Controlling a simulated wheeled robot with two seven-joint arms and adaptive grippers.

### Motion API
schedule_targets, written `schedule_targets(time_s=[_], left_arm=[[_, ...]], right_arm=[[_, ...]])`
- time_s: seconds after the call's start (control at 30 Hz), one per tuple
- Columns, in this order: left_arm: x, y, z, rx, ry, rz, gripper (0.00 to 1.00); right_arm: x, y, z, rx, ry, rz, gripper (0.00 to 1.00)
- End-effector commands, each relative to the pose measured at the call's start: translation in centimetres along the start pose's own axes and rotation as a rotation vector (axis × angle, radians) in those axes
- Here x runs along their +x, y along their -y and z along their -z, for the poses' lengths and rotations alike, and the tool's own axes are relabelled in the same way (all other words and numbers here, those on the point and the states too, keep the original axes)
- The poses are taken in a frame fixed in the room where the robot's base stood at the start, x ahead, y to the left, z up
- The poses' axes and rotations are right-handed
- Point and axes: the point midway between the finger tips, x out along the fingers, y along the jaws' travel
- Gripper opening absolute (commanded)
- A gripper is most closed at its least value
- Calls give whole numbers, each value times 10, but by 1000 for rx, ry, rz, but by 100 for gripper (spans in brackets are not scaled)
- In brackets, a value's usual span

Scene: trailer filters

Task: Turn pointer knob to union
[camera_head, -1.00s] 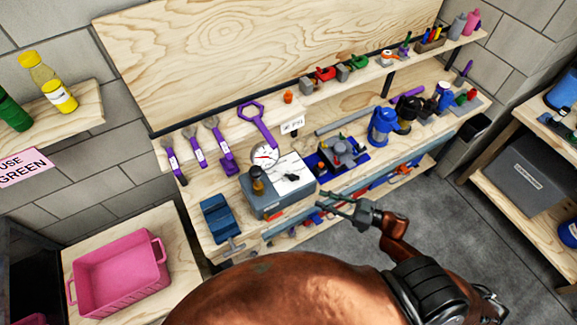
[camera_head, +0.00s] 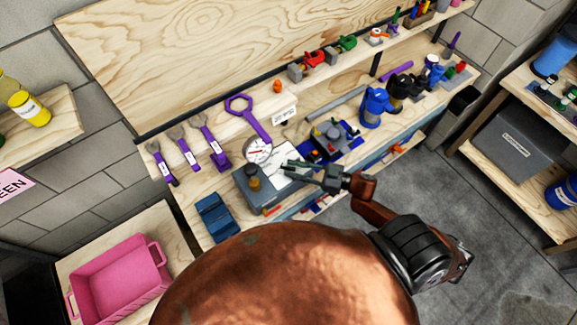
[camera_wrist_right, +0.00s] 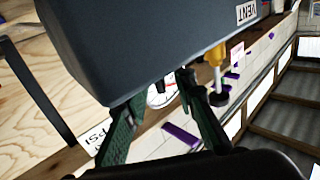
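The grey test box (camera_head: 262,203) stands on the workbench, with a white panel (camera_head: 278,179) on top and a round gauge (camera_head: 258,149) behind it. My right gripper (camera_head: 287,165) is over the panel's right part and covers where a black pointer knob showed earlier; I cannot make out the knob now. A dark grey body (camera_wrist_right: 150,45) with a VENT label (camera_wrist_right: 246,12) fills the top, very close. I cannot tell whether the fingers touch anything. My left gripper is out of view.
An amber fitting (camera_head: 254,181) stands on the box, left of my gripper. A blue tray (camera_head: 334,142) with a grey device is at right. Purple wrenches (camera_head: 190,157) lie at left, and a blue block (camera_head: 214,216) sits at the bench's front left.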

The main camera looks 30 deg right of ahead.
Motion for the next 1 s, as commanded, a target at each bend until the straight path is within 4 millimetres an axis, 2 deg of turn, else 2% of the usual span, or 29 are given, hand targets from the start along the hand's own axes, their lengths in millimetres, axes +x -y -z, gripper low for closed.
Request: schedule_targets(time_s=[0.2,0.47,0.83,1.0], left_arm=[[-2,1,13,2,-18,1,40],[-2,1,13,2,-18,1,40],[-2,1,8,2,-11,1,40],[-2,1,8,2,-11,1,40]], right_arm=[[18,0,0,0,0,0,25],[19,0,-1,0,1,1,25],[19,0,0,0,1,1,0],[19,0,0,0,1,1,0]])
